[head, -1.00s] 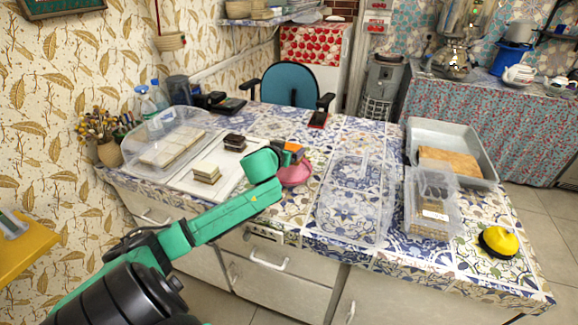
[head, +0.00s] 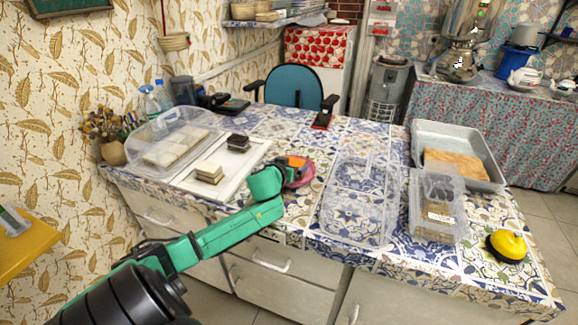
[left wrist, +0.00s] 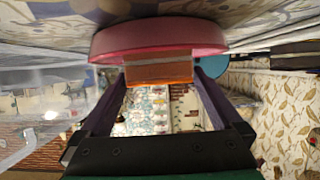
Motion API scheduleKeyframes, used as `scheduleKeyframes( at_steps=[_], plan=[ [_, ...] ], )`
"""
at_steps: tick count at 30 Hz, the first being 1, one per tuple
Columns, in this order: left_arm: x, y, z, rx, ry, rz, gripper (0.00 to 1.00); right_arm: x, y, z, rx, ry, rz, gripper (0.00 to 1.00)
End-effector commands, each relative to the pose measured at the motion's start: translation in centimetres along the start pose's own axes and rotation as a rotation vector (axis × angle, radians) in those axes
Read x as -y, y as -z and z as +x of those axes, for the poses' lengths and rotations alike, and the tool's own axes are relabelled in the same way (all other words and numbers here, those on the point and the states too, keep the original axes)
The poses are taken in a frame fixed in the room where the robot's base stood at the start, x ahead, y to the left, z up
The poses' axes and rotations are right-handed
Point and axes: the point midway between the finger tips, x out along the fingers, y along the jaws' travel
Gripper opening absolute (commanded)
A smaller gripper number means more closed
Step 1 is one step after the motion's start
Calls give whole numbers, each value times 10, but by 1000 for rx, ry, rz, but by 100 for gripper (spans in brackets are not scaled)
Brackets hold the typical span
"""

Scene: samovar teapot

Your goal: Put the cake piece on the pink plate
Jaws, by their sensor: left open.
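The pink plate (head: 307,178) lies on the tiled table, partly hidden by my left gripper. An orange-brown cake piece (head: 297,162) is on the plate. In the left wrist view, which is upside down, the cake piece (left wrist: 158,68) meets the face of the pink plate (left wrist: 120,40). My left gripper (head: 288,168) is at the plate. Its two dark fingers (left wrist: 159,82) are open, one on each side of the cake piece. My right gripper is not in view.
A white tray (head: 225,183) left of the gripper holds a cream layered piece (head: 209,173) and a dark piece (head: 238,142). Clear boxes (head: 358,205) and a metal pan (head: 455,138) stand to the right. A yellow-topped object (head: 507,245) is near the right edge.

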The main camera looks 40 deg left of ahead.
Motion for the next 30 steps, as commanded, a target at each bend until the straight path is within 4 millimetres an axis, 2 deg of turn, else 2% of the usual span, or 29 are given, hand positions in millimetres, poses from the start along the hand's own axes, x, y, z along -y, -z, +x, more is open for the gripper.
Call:
scheduleKeyframes(
  at_steps=[4, 8, 19, 23, 30],
  plan=[
    [0, 1, -12, 2, -2, 1, 100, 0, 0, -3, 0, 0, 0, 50],
    [0, 2, -32, 2, -2, 2, 100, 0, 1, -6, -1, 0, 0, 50],
    [-1, 1, -110, 2, -2, -2, 100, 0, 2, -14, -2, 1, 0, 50],
    [0, 2, -121, 0, 0, 0, 100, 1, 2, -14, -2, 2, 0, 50],
    [0, 2, -121, -1, 0, 0, 100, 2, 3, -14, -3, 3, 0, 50]
  ],
)
